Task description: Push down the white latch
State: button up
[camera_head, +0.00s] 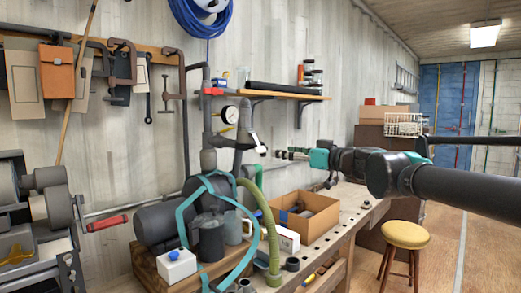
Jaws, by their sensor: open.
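A small white piece (257,143), which looks like the white latch, sits at the upper right of the dark pipe assembly with the round gauge (229,115). It is small and its exact shape is hard to make out. My gripper (279,154) reaches in from the right, with a teal section behind its fingers. Its fingertips point left, just right of and slightly below the white piece. A gap seems to show between them, though depth is hard to judge. My gripper is open, and nothing shows in it.
Below is a workbench (343,221) with a cardboard box (304,216), a white container with a blue cap (176,267), and grey cups. Teal and green hoses (268,230) loop beside the pipes. A wall shelf (275,94) hangs above my gripper. A yellow stool (404,235) stands right.

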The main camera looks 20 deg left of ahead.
aim_at(261, 148)
jog(key=x, duration=1.1)
jog(key=shift+a, duration=0.1)
jog(key=c, duration=1.2)
jog(key=shift+w+a+f+t+y, duration=0.15)
jog(key=shift+a+t+y, duration=0.15)
jog(key=shift+y, duration=0.3)
jog(key=shift+w+a+f+t+y, duration=0.15)
jog(key=shift+t+y, duration=0.15)
jog(key=shift+y, duration=0.3)
jog(key=o, duration=1.2)
